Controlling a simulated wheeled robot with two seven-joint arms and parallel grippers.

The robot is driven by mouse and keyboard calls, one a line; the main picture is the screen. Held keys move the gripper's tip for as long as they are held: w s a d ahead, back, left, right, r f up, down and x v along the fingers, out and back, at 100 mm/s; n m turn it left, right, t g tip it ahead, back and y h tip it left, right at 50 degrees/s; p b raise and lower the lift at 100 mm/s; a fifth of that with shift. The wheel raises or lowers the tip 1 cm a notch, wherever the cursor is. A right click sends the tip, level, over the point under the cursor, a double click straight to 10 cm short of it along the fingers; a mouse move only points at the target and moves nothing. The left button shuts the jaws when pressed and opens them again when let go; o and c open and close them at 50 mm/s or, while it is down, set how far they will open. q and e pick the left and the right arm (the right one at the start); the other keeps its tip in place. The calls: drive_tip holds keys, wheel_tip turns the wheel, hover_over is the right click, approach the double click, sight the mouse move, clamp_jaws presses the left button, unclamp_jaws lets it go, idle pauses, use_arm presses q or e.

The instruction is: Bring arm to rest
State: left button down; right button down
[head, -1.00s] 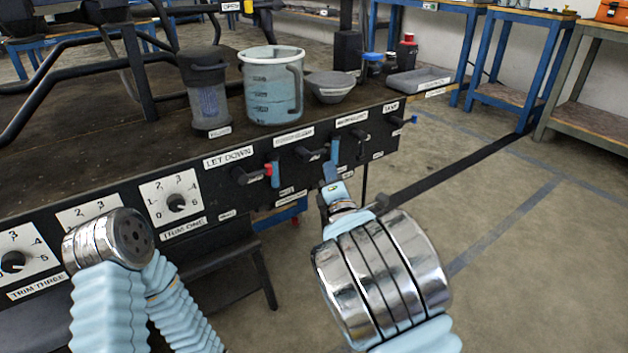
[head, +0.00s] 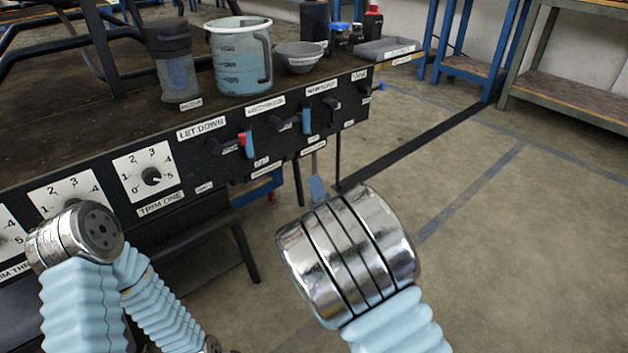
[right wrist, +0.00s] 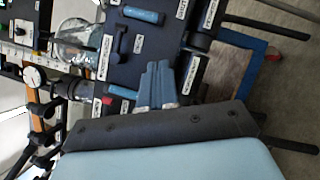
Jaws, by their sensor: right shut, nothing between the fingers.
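My right arm rises from the bottom right of the head view, its chrome joint in front of the bench's lever panel. My right gripper (head: 316,188) is mostly hidden behind that joint; only a blue part shows, below the panel's lower edge. In the right wrist view its two blue fingers (right wrist: 157,72) lie side by side, shut, with nothing between them. They overlap the panel in that view; I cannot tell the gap to it. My left arm is bent at the lower left of the head view, and its gripper does not show.
The black panel (head: 225,180) carries dials and levers, including a red-and-blue one (head: 247,145) and a blue one (head: 307,120). A measuring jug (head: 240,70), a grey bowl (head: 300,58) and a grey tray (head: 388,50) stand on the bench. The floor to the right is clear.

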idle(0.3)
drive_tip(key=d+f+m+g+h, duration=0.2)
drive_tip(key=d+f+m, duration=0.1)
drive_tip(key=f, duration=0.4)
drive_tip(key=d+f+m+g+h, duration=0.1)
drive_tip(key=d+f+m+g, duration=0.15)
drive_tip(key=f, duration=0.45)
drive_tip(key=s+d+f+m+g, duration=0.2)
drive_tip(key=s+f+m+g, duration=0.3)
drive_tip(key=f, duration=0.3)
drive_tip(key=s+d+f+m+g, duration=0.25)
drive_tip(key=s+f+m, duration=0.35)
drive_tip(key=f, duration=0.3)
drive_tip(key=s+a+f+m+g+y, duration=0.1)
drive_tip(key=s+a+f+m+g, duration=0.15)
drive_tip(key=s+m, duration=0.4)
drive_tip(key=s+a+f+m+g+y, duration=0.1)
drive_tip(key=s+f+m+g+y, duration=0.2)
drive_tip(key=s, duration=0.6)
wheel_tip(320, 180, up, 17)
drive_tip(key=g+h+p, duration=0.1)
drive_tip(key=p, duration=1.6)
drive_tip(key=shift+s+a+f+m, duration=0.2)
drive_tip(key=shift+s+m, duration=0.1)
drive_tip(key=shift+s, duration=0.15)
drive_tip(key=shift+g, duration=0.25)
